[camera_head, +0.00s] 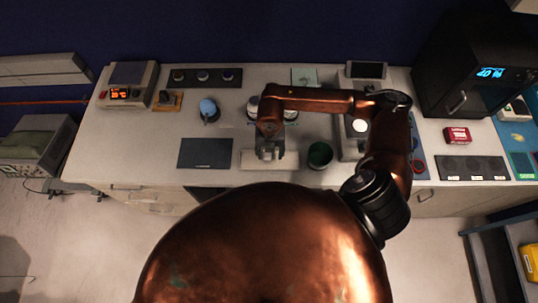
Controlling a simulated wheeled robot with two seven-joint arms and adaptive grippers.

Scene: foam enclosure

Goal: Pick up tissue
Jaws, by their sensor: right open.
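My right gripper (268,155) comes in from the right and points down over the front middle of the bench. It is open, and I see nothing held in it. A pale flat rectangle (287,161) lies on the bench right under the gripper, partly hidden by it; I cannot tell whether they touch. It may be the tissue, but it is too small to be sure. A pale green square (304,76) lies at the back of the bench. My left gripper is not in view.
A dark green cup (320,155) stands just right of the gripper, and a dark flat pad (205,153) lies to its left. A blue-topped round item (209,110) stands behind the pad. A black oven (466,70) and red box (456,136) are at the right.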

